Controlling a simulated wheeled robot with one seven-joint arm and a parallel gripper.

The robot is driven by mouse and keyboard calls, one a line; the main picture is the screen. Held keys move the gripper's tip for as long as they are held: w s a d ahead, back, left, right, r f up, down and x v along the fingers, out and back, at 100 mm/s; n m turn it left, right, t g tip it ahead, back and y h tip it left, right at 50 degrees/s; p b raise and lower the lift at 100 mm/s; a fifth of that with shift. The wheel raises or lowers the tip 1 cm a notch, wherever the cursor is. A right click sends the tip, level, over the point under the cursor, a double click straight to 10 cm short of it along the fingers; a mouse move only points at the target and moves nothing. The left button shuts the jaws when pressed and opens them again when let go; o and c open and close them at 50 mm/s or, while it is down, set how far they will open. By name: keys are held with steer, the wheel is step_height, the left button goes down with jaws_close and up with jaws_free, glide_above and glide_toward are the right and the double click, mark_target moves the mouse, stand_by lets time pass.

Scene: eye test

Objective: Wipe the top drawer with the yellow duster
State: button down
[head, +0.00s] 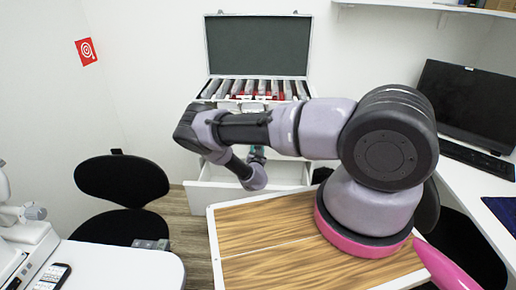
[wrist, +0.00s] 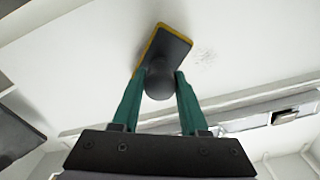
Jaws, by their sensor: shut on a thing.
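The yellow duster (wrist: 172,42) has a dark back, a yellow edge and a dark round knob. My gripper (wrist: 162,80), with green fingers, is shut on that knob. The duster lies against or very close to a white surface (wrist: 90,60); I cannot tell if it touches. A patch of dark specks (wrist: 207,56) is on this surface, just right of the duster and apart from it. In the head view, an open white drawer (head: 205,190) is below the case, and my gripper (head: 258,153) is over it, mostly hidden by my arm. The duster is hidden there.
An open case (head: 258,45) with a row of items stands above the drawer. A black chair (head: 122,180) is at left, beside a white table (head: 125,268). A wooden-topped surface (head: 265,235) is in front. A monitor (head: 470,100) stands on the right desk.

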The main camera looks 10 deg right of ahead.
steer(key=a, duration=0.1)
steer(key=w+a, duration=0.1)
steer(key=a, duration=0.3)
steer(key=shift+w+a+r, duration=0.1)
steer(key=shift+w+a, duration=0.1)
steer(key=shift+w, duration=0.15)
steer(key=v, duration=0.6)
stand_by(0.5)
steer(key=shift+s, duration=0.1)
steer(key=v, duration=0.2)
steer(key=shift+s+a, duration=0.1)
steer(key=shift+s, duration=0.3)
stand_by(0.4)
steer(key=x, duration=0.7)
stand_by(0.3)
